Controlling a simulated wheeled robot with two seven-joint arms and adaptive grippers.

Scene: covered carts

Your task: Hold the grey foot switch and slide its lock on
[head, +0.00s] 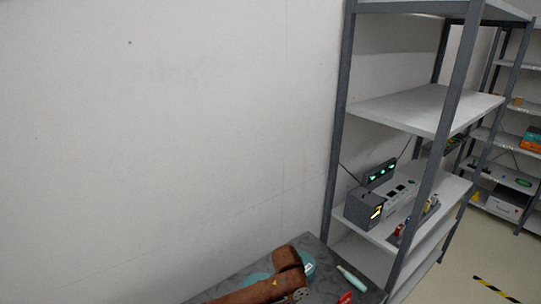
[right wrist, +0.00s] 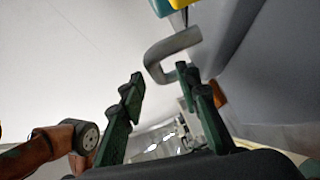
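I cannot make out the grey foot switch or its lock in either view. My right gripper (right wrist: 161,84) shows in the right wrist view with its two green fingers apart and nothing between the tips. A grey curved handle-like piece (right wrist: 171,50) is beyond the fingertips; I cannot tell what it belongs to. A brown arm link of mine shows at the bottom of the head view. My left gripper is not in view.
A shelf rack (head: 408,108) with grey devices (head: 366,210) stands against the white wall.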

